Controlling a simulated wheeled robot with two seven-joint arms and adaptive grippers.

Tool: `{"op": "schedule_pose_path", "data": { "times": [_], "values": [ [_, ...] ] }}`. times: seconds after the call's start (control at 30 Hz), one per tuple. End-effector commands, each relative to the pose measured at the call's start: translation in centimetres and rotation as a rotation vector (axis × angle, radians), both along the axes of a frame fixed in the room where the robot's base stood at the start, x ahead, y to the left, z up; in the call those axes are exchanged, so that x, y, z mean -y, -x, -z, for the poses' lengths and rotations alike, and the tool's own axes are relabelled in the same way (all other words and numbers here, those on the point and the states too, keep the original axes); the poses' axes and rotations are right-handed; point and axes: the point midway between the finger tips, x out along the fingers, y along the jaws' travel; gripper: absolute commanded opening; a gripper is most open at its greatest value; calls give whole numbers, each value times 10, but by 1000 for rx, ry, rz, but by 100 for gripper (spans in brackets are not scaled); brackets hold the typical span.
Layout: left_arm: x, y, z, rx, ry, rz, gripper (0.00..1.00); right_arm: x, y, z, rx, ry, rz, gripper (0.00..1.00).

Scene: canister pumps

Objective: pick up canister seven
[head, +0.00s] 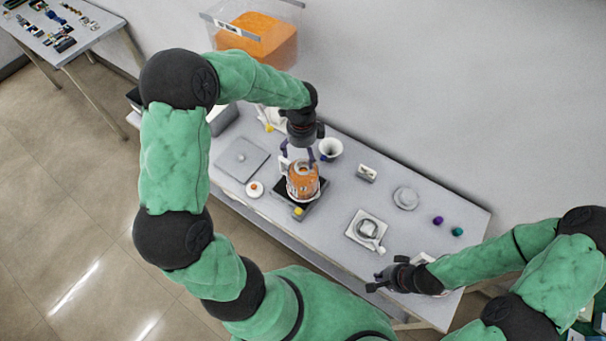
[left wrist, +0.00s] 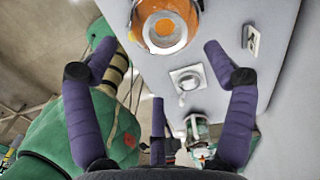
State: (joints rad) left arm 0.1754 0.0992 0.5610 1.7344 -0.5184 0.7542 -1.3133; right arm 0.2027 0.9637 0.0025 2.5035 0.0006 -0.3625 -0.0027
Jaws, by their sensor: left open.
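An orange canister (head: 303,186) with white markings stands on a black stand (head: 318,204) on the grey table; I cannot read a number on it. In the left wrist view the canister (left wrist: 162,28) shows its round top with a pale ring, at the upper middle and cut by the frame edge. My left gripper (head: 298,157) is open and empty just above and behind the canister in the head view. Its purple fingers (left wrist: 158,52) are spread below the canister in the wrist view. My right gripper (head: 373,282) is near the table's front edge, away from the canister; its jaw opening is unclear.
A white cup (head: 330,149) stands close right of the left gripper. A flat grey plate (head: 242,159) and a small white dish (head: 255,188) lie left. A white square device (head: 367,230) sits right. An orange-filled bin (head: 256,38) is behind.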

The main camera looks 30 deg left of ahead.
Motion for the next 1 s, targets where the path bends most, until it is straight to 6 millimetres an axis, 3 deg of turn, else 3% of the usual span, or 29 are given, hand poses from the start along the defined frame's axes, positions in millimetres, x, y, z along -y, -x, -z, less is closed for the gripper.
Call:
{"op": "schedule_pose_path", "data": {
  "times": [0.13, 0.47, 0.8, 1.0],
  "values": [
    [0, 0, 24, -2, 1, -1, 84, 0, 0, 3, -1, 0, 0, 0],
    [0, -2, 43, 0, 1, -2, 84, 0, 0, 4, 0, 0, 0, 0],
    [0, -6, 86, -1, 2, -3, 84, 0, 0, 7, 0, 0, 0, 0],
    [0, -7, 87, 1, 1, -2, 84, 0, 0, 7, 0, 0, 0, 0]
  ]
}}
